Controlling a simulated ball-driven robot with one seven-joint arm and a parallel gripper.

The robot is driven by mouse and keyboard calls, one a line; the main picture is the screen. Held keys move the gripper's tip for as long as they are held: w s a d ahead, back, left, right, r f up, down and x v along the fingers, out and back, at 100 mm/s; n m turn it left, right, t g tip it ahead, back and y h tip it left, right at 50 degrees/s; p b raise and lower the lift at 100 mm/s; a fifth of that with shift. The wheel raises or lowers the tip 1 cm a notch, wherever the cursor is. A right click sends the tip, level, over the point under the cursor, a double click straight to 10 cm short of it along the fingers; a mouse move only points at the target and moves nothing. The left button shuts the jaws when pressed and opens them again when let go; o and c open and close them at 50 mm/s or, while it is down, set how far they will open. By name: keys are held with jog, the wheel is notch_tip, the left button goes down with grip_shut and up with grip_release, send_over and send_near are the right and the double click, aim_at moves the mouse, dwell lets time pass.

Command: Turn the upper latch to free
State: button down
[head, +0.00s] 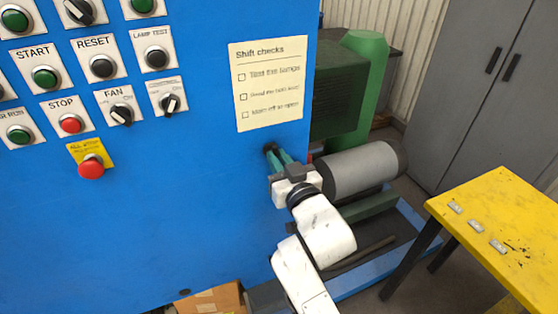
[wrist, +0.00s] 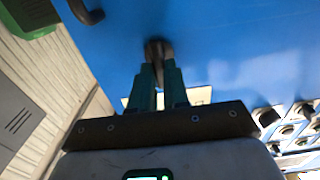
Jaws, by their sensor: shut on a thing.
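The upper latch is a small dark knob (head: 268,148) on the blue cabinet door (head: 190,220), near its right edge and below the paper note. In the wrist view the dark latch (wrist: 157,46) sits between the tips of the teal fingers. My gripper (head: 275,154) is shut on it; its fingertips also show in the wrist view (wrist: 160,66). The fingers cover part of the latch, so its exact angle is hard to tell. A second dark handle (wrist: 86,12) shows at the top left of the wrist view, near the door edge.
Buttons and switches, including a red stop button (head: 91,167), fill the panel at left. A grey motor (head: 362,168) stands close at right. A yellow table (head: 500,215) with small metal pieces is farther right. A cardboard box (head: 218,300) lies below.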

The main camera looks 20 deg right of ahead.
jog(key=shift+f+m+b, duration=0.1)
jog(key=shift+m+b, duration=0.2)
jog(key=shift+d+f+m+b, duration=0.1)
jog(key=shift+m+b, duration=1.75)
jog(key=shift+m, duration=1)
jog(key=shift+d+f+m+b, duration=0.1)
jog(key=shift+m+b, duration=1.8)
jog(key=shift+m, duration=1)
jog(key=shift+d+f+m+b, duration=0.1)
jog(key=shift+m+b, duration=1.75)
jog(key=shift+m, duration=1)
jog(key=c, duration=1.1)
grip_release()
jog(key=s+b, duration=0.1)
jog(key=s, duration=0.9)
jog(key=shift+s, duration=0.4)
